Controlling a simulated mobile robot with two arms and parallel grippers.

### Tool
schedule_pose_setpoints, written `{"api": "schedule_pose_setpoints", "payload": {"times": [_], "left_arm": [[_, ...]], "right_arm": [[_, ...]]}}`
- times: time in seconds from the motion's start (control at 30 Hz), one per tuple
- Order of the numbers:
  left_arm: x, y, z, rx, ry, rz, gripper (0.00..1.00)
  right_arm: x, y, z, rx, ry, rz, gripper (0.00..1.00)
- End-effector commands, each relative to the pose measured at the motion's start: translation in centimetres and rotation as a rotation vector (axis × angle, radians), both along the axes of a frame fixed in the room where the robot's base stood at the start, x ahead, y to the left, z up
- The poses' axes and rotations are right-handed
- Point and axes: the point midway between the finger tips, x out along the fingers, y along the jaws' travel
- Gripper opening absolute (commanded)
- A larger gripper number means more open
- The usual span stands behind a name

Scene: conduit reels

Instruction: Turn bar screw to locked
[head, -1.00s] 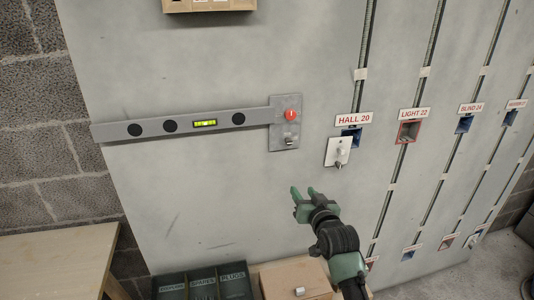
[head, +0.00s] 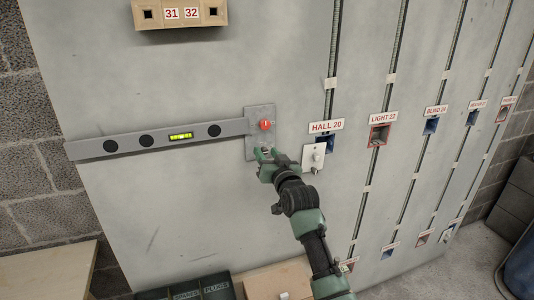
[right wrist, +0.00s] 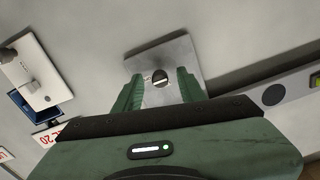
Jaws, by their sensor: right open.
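A grey spirit-level bar (head: 160,139) runs along the wall panel and ends at a metal plate (head: 270,139). A red knob (head: 265,125) sits on the upper part of the plate. A round dark screw with a pale slot or bar (right wrist: 160,78) shows on the plate in the right wrist view. My right gripper (head: 264,154) is at the lower part of the plate. Its open fingers (right wrist: 158,90) stand on either side of the screw, apparently without touching it. The gripper hides most of the screw in the head view. My left gripper is out of view.
A white switch plate (head: 313,157) hangs close to the right of my gripper, under the HALL 20 label (head: 326,126). Labelled sockets and vertical conduits fill the panel further right. A wooden box (head: 280,281) and dark bins (head: 200,288) stand below.

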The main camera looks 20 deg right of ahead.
Motion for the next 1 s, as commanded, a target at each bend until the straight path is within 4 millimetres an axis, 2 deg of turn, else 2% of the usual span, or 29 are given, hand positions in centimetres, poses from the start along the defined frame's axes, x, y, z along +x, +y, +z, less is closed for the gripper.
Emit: {"api": "schedule_pose_setpoints", "payload": {"times": [0.2, 0.23, 0.37, 0.4, 0.73, 1.0], "left_arm": [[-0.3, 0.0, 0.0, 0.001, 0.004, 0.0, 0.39], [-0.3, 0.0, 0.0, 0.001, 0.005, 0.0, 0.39], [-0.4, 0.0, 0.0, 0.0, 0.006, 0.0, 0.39], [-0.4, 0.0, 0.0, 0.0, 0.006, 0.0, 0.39], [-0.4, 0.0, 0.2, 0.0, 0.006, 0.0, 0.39], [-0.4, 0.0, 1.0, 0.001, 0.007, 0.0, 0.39]], "right_arm": [[0.1, 0.0, 0.0, -0.001, 0.0, 0.0, 0.4], [0.1, 0.0, 0.0, -0.001, 0.0, 0.0, 0.38], [0.1, 0.0, 0.0, -0.001, 0.0, 0.0, 0.01], [0.1, 0.0, 0.0, -0.001, 0.0, 0.0, 0.0], [0.1, 0.0, 0.0, 0.029, 0.002, -0.001, 0.0], [0.1, 0.0, 0.1, 0.179, 0.008, -0.001, 0.0]]}}
